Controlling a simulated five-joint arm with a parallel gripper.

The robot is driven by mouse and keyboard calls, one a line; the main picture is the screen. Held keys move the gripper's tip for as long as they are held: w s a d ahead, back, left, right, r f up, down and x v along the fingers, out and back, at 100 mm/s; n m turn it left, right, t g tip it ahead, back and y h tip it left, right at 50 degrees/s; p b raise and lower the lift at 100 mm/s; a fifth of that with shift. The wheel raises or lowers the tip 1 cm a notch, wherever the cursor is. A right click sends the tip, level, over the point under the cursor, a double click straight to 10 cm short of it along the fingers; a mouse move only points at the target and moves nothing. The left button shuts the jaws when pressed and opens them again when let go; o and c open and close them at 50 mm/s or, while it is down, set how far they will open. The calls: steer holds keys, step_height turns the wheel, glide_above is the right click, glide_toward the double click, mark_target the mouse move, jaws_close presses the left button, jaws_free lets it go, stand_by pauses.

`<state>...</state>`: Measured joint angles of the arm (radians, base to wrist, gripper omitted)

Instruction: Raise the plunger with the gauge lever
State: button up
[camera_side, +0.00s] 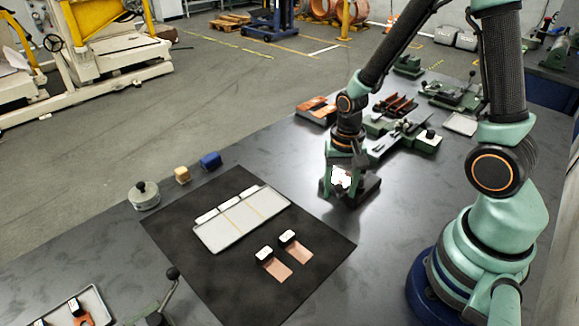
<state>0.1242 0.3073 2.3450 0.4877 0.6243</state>
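My gripper (340,183) is at the end of my arm, right of the black mat and low over the table. Its fingers are close around or in front of a small white-faced part, which looks like the gauge's dial. A dark base block (366,189) stands on the table just behind and below the fingers. The gauge's lever and plunger cannot be made out; my gripper covers that spot. Whether the fingers touch or grip anything cannot be told. Another lever with a black ball knob (172,273) rises at the lower left, its device cut off by the frame.
The black mat (190,265) holds a pale tray (243,226) and two copper foil pieces (275,269) (299,251) with white-topped tabs. A round weight (145,196), a tan block (182,175) and a blue block (210,160) stand behind it. Green fixtures (400,135) crowd the table's far right.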

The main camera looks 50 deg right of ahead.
steer(key=shift+r, duration=3.45)
step_height(320, 180, up, 8)
steer(key=a+n+t, duration=0.2)
steer(key=n+t, duration=0.1)
steer(key=n, duration=0.1)
step_height(320, 180, up, 7)
steer(key=n+t, duration=0.3)
steer(key=n, duration=0.2)
glide_above(341, 185)
steer(key=s+a, duration=0.2)
steer(key=a, duration=0.2)
steer(key=shift+w+d+f, duration=0.1)
steer(key=shift+w+d, duration=0.05)
steer(key=shift+w, duration=0.1)
